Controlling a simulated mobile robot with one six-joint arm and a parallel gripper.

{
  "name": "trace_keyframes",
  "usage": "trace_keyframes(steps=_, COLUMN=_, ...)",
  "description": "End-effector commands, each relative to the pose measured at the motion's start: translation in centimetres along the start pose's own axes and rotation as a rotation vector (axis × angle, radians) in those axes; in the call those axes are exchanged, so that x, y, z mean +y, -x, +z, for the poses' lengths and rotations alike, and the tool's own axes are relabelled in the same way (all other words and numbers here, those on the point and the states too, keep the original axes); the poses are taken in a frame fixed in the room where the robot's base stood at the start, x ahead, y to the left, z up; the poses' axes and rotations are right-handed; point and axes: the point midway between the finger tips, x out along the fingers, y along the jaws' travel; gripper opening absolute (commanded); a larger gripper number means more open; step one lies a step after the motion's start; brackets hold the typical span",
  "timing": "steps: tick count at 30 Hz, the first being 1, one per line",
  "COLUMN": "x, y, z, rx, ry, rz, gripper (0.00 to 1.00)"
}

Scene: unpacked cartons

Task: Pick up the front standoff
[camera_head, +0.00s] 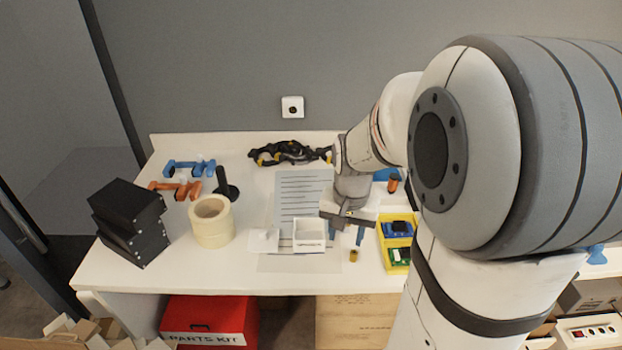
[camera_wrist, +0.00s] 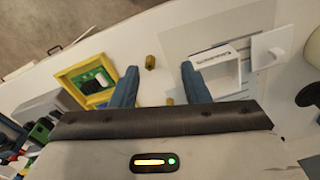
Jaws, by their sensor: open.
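The front standoff (camera_head: 353,255) is a small brass post near the table's front edge in the head view. It also shows in the wrist view (camera_wrist: 150,62), just beyond the gap between my blue fingertips. My gripper (camera_head: 346,236) hangs over the table behind and slightly left of it. In the wrist view my gripper (camera_wrist: 158,68) is open, with nothing held. A second brass standoff (camera_wrist: 170,101) shows between the fingers, closer to the gripper body and partly hidden by it. I cannot tell how high the fingertips are above the table.
A white box (camera_head: 309,234) stands left of my gripper, and a yellow tray (camera_head: 394,270) with blue and green parts stands right. A tape roll (camera_head: 211,222) and black boxes (camera_head: 130,222) are farther left. The white table (camera_head: 200,275) is clear along its front edge.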

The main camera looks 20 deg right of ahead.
Motion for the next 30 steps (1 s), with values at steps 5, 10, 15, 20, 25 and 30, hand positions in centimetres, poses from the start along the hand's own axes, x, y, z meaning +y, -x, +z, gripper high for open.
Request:
trace_keyframes(steps=5, x=1.9, y=-1.9, z=-3.6, rx=-0.038, ry=-0.179, rz=0.018, gripper=0.42)
trace_keyframes(steps=10, x=2.7, y=-3.4, z=-4.7, rx=-0.05, ry=-0.243, rz=0.023, gripper=0.42)
trace_keyframes(steps=15, x=2.8, y=-5.3, z=-4.6, rx=-0.051, ry=-0.247, rz=0.024, gripper=0.42)
trace_keyframes(steps=20, x=2.5, y=-7.3, z=-4.3, rx=-0.052, ry=-0.245, rz=0.024, gripper=0.42)
trace_keyframes(steps=25, x=2.4, y=-9.8, z=-4.0, rx=-0.051, ry=-0.247, rz=0.024, gripper=0.42)
trace_keyframes(steps=30, x=2.4, y=-10.7, z=-4.0, rx=-0.048, ry=-0.247, rz=0.023, gripper=0.42)
